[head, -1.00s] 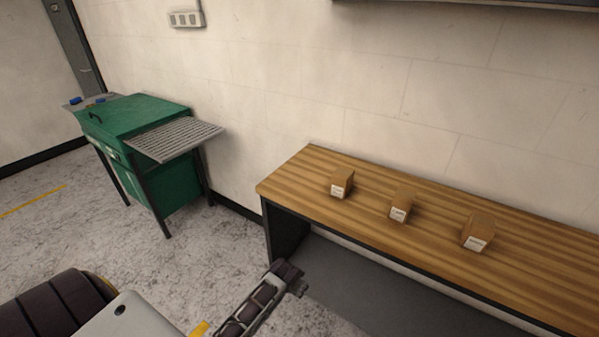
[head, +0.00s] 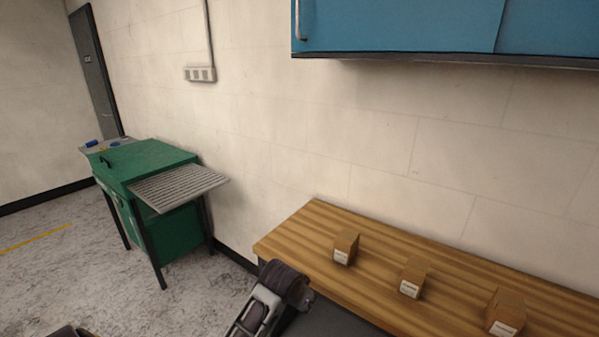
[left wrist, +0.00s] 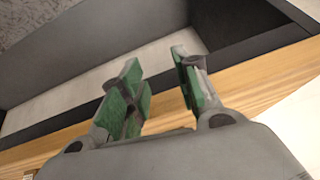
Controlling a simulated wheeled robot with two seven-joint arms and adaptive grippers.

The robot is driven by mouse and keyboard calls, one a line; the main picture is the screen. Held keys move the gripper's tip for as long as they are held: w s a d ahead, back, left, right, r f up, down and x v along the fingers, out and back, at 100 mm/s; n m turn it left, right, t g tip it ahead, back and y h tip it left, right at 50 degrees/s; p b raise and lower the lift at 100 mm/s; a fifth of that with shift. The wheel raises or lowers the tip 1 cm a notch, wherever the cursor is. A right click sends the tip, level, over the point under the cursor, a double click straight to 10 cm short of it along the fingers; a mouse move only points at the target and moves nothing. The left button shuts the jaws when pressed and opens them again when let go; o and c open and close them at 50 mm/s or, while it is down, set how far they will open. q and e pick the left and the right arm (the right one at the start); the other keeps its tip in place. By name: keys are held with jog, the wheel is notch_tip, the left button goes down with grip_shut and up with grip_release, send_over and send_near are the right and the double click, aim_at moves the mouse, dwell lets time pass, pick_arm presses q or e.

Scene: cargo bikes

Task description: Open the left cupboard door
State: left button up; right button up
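The blue wall cupboard shows at the top right of the head view, cut off by the upper edge. Its left door (head: 400,25) is shut, with a pale vertical handle (head: 302,20) at its left edge. My left gripper (head: 297,290) is low in front of the bench's left end, well below the cupboard and apart from the handle. In the left wrist view my left gripper (left wrist: 156,72) has its two green-padded fingers apart, with nothing between them. My right gripper is not in view.
A wooden-topped bench (head: 310,232) stands below the cupboard, with three small brown boxes (head: 345,247) on it. A green cabinet (head: 150,165) with a grated side shelf (head: 180,187) stands at the left. The wall between bench and cupboard is clear.

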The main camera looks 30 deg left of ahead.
pick_arm(q)
jog(key=w+a+r+t, duration=0.25)
jog(key=w+r, duration=0.35)
jog(key=r, duration=0.6)
jog(key=w+a+r+t, duration=0.1)
jog(key=w+a+r, duration=0.35)
jog(key=r, duration=0.85)
jog(key=w+a+r+t, duration=0.25)
jog(key=w+r, duration=0.35)
jog(key=r, duration=0.6)
jog(key=s+a+r+t+h, duration=0.2)
jog(key=s+r, duration=0.2)
jog(key=r, duration=0.9)
jog(key=s+a+r+m+t+h, duration=0.1)
jog(key=s+a+r+t+h, duration=0.2)
jog(key=r, duration=1.1)
jog(key=s+a+r+t, duration=0.15)
jog(key=s+r, duration=0.35)
jog(key=r, duration=0.8)
jog(key=p, duration=0.4)
send_over(298, 31)
jog(key=shift+a+g, duration=0.25)
jog(key=shift+g, duration=0.2)
jog(key=shift+w+d+f, duration=0.1)
jog(key=shift+w, duration=0.15)
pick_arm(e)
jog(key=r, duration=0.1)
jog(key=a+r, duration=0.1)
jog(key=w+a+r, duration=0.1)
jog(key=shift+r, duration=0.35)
